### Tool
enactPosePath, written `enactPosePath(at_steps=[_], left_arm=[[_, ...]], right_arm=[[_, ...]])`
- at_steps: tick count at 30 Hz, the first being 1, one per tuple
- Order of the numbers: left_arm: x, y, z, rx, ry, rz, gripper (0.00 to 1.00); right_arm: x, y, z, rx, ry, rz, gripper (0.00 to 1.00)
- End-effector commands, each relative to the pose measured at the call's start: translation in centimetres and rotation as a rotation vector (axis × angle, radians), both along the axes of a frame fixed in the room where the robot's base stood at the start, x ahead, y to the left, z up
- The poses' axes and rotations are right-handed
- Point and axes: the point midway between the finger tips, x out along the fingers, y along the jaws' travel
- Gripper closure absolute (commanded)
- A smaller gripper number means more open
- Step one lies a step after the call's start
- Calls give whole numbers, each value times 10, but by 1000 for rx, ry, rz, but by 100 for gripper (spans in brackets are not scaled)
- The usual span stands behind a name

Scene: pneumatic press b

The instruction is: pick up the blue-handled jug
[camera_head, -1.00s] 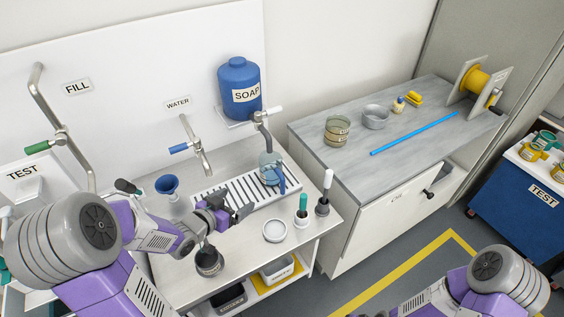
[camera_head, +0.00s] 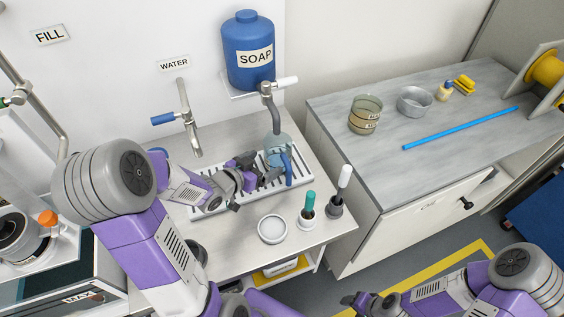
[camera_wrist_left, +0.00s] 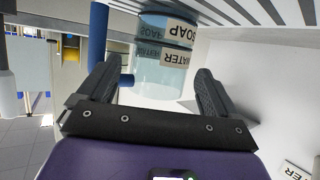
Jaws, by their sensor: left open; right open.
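The blue-handled jug (camera_head: 277,151) is clear, with a blue handle (camera_head: 287,170) on its front right side. It stands on the slatted drain tray (camera_head: 208,207) under the soap dispenser's spout. In the left wrist view the jug (camera_wrist_left: 158,78) carries SOAP and WATER labels and shows between and just beyond the spread fingers, its blue handle (camera_wrist_left: 98,35) towards the left finger. My left gripper (camera_head: 268,178) is open, close to the jug's near left side; contact cannot be told. My right gripper (camera_head: 352,301) is low in the head view, away from the jug.
The blue soap dispenser (camera_head: 248,50) hangs above the jug, with its tap (camera_head: 267,92) just over it. A water tap (camera_head: 188,118) is to the left. A white dish (camera_head: 272,229) and two brushes in holders (camera_head: 308,213) stand in front. The grey counter (camera_head: 400,170) is at right.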

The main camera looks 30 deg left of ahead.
Motion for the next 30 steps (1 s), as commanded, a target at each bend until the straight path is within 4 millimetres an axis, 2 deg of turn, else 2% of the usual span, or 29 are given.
enactPosePath(at_steps=[12,22,30], left_arm=[[53,-8,-19,-1,0,-3,7],[59,-9,-20,-1,0,0,7],[59,-9,-20,-1,0,-1,49]], right_arm=[[0,0,-21,0,0,0,41],[0,0,-21,0,0,0,41],[0,0,-21,0,0,0,41]])
